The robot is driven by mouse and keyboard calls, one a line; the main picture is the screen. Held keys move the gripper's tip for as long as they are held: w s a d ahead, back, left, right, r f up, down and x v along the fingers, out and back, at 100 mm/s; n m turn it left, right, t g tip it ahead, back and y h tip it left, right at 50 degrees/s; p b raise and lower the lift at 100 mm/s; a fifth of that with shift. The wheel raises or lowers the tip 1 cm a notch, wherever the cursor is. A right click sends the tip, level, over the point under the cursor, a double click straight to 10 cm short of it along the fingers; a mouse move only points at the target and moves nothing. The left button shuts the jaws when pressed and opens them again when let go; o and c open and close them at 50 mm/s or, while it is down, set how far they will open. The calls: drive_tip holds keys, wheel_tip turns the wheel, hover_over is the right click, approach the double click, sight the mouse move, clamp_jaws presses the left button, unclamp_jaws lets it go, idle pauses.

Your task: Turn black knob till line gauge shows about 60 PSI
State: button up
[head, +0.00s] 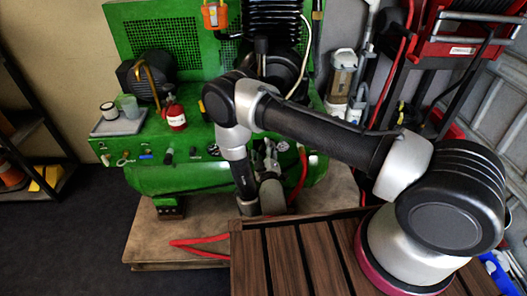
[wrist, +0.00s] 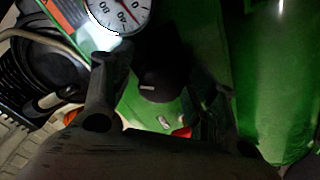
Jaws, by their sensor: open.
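The black knob (wrist: 155,72) is in the middle of the wrist view, with a short pale mark on its face. My gripper (wrist: 150,67) is open, one finger on each side of the knob. I cannot tell whether either finger touches it. A thin red needle seems to lie between 40 and 60; the exact reading is unclear. In the head view my arm hides the knob.
The green compressor (head: 170,178) stands on a wooden pallet (head: 160,240). A red hose (head: 300,175) hangs close to my wrist. A slatted wooden surface (head: 285,262) lies in front.

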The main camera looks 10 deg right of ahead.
drive_tip(key=c, duration=1)
drive_tip(key=shift+c, duration=0.2)
drive_tip(key=shift+m, duration=0.3)
drive_tip(key=m, duration=0.6)
drive_tip(key=shift+d, duration=0.1)
drive_tip(key=m, duration=0.6)
drive_tip(key=shift+m+t+h, duration=0.3)
drive_tip(key=shift+h, duration=0.1)
drive_tip(key=shift+m, duration=0.3)
drive_tip(key=o, duration=1)
